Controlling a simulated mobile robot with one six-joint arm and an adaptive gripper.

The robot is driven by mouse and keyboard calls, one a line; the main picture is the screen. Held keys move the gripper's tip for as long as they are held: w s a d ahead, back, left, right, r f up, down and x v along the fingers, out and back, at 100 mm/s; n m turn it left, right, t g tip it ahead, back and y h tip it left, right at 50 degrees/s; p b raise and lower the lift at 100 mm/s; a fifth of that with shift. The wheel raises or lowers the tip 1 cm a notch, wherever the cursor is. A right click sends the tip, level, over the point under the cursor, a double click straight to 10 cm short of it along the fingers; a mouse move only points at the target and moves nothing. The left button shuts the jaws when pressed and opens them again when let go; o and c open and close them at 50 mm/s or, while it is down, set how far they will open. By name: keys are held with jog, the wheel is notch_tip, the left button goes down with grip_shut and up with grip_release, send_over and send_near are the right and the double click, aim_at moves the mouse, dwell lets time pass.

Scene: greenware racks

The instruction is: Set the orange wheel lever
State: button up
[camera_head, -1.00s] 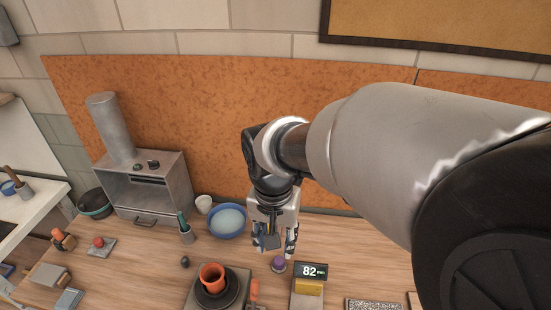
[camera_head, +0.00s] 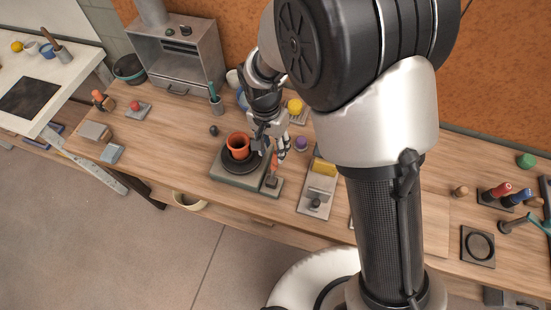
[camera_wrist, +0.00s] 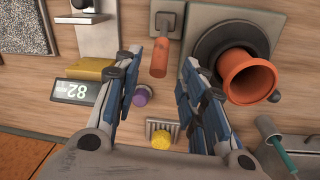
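The orange wheel lever (camera_wrist: 160,57) shows in the wrist view as an orange handle on a grey base plate, beside the pottery wheel (camera_wrist: 205,55). In the head view the lever (camera_head: 275,163) stands at the wheel's right side, partly hidden by my gripper (camera_head: 270,150). An orange clay pot (camera_head: 238,145) sits on the dark wheel head. My gripper (camera_wrist: 160,62) is open in the wrist view, with one blue-grey finger on each side of the lever's handle in the picture. I cannot tell whether either finger touches it.
Right of the lever is a scale (camera_head: 318,190) with a yellow block. A purple-topped knob (camera_head: 301,143) and a yellow ball (camera_head: 295,106) are close behind. A small dark knob (camera_head: 213,130) is left of the wheel.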

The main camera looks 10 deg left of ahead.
aim_at(275, 156)
jog(key=f, duration=0.4)
jog(key=f+b, duration=0.1)
jog(key=f, duration=0.1)
jog(key=shift+s+d+f, duration=0.1)
jog(key=shift+d+f, duration=0.2)
jog(key=shift+d, duration=0.05)
grip_shut()
dwell(0.4)
